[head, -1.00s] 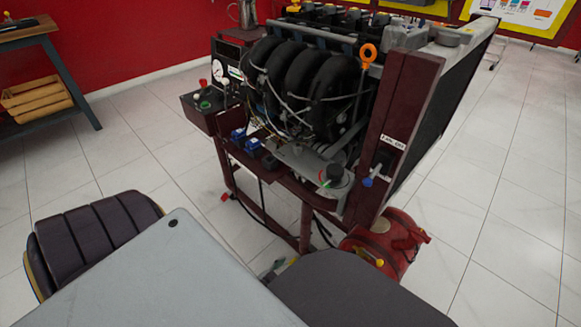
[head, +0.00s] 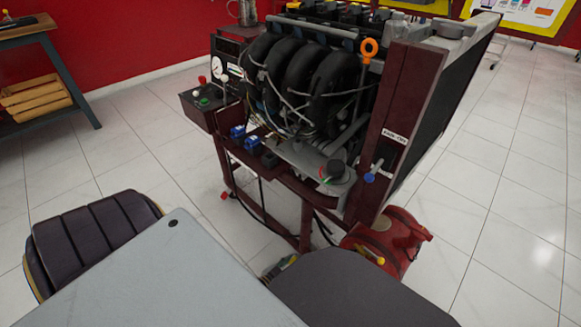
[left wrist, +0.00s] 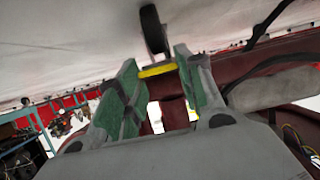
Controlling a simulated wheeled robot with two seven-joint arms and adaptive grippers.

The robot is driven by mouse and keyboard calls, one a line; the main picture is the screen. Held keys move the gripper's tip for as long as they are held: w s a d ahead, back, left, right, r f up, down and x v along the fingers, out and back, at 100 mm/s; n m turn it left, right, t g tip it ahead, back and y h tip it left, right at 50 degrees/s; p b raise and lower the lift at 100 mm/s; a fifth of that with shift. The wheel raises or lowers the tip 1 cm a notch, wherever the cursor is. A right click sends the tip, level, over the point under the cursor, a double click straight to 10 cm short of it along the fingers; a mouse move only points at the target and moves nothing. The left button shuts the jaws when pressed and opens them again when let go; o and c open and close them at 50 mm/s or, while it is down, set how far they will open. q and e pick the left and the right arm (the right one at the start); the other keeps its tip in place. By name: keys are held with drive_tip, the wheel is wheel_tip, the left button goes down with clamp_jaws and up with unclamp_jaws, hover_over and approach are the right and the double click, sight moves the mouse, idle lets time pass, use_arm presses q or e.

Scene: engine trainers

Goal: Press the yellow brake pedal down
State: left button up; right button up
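In the left wrist view a yellow bar (left wrist: 157,71), which looks like the brake pedal, lies level at the far end of the gap between the fingertips of my left gripper (left wrist: 156,66). The two green-padded fingers stand apart on either side of it. I cannot tell whether they touch it. In the head view only a small part of my left gripper (head: 279,267) shows, low in front of the engine trainer (head: 306,214); my dark arm link hides the rest. I cannot make out the pedal in the head view. My right gripper is not in view.
A red tank (head: 398,236) with a yellow part stands by the trainer's lower right. A black wheel (left wrist: 153,28) shows beyond the yellow bar. A side table (head: 28,36) with a wooden crate (head: 36,98) is at the left. Tiled floor to the right is clear.

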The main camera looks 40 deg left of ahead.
use_arm(q)
clamp_jaws()
drive_tip(key=shift+f+t, duration=0.4)
drive_tip(key=shift+f, duration=0.1)
drive_tip(key=shift+f+t, duration=0.15)
drive_tip(key=shift+t, duration=0.15)
drive_tip(key=shift+s, duration=0.1)
idle(0.4)
drive_tip(key=o, duration=0.7)
unclamp_jaws()
drive_tip(key=shift+r, duration=0.3)
drive_tip(key=shift+r, duration=4.75)
